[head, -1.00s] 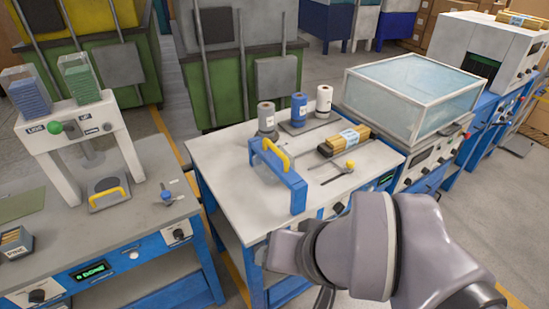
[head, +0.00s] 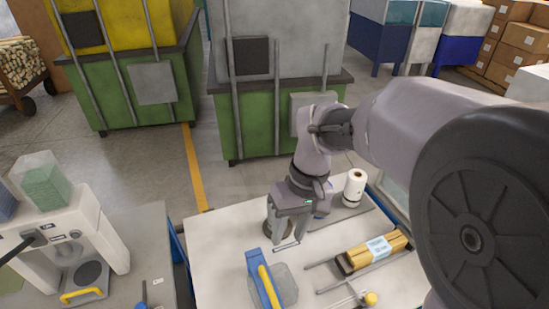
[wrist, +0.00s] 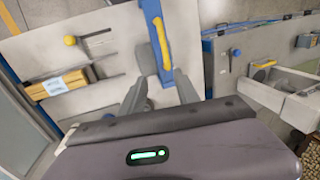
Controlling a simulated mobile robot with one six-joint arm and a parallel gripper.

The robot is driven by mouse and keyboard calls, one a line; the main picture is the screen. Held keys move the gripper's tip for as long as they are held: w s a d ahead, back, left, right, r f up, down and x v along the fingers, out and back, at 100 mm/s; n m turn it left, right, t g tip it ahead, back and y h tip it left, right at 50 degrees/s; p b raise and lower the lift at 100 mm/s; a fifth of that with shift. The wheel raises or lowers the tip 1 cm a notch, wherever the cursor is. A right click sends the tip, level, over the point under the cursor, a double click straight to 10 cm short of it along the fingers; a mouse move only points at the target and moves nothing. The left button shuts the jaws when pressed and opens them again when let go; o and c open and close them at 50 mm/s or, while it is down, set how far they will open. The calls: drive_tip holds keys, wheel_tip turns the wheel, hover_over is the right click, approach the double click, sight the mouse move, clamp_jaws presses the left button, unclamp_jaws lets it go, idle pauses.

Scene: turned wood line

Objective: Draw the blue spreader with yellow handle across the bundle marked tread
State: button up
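The blue spreader with its yellow handle (head: 265,280) lies near the left side of the white table, cut off by the lower picture edge. It also shows in the wrist view (wrist: 162,40), beyond my fingertips. The wood bundle with a pale blue label (head: 375,252) lies to the right of the spreader; it is at the left in the wrist view (wrist: 58,84). I cannot read its label. My gripper (head: 289,240) is above the table's back part, behind the spreader. Its fingers (wrist: 160,82) are apart with nothing between them.
A white roll (head: 355,187) stands to the right of my gripper. A yellow-knobbed rod (head: 370,298) lies before the bundle. A press with a yellow handle (head: 84,295) stands left. Green bins (head: 245,130) stand behind.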

drive_tip(key=b, duration=0.2)
approach(270, 286)
drive_tip(key=b+x, duration=0.3)
drive_tip(key=x, duration=0.5)
drive_tip(key=shift+f, duration=0.25)
clamp_jaws()
idle(0.6)
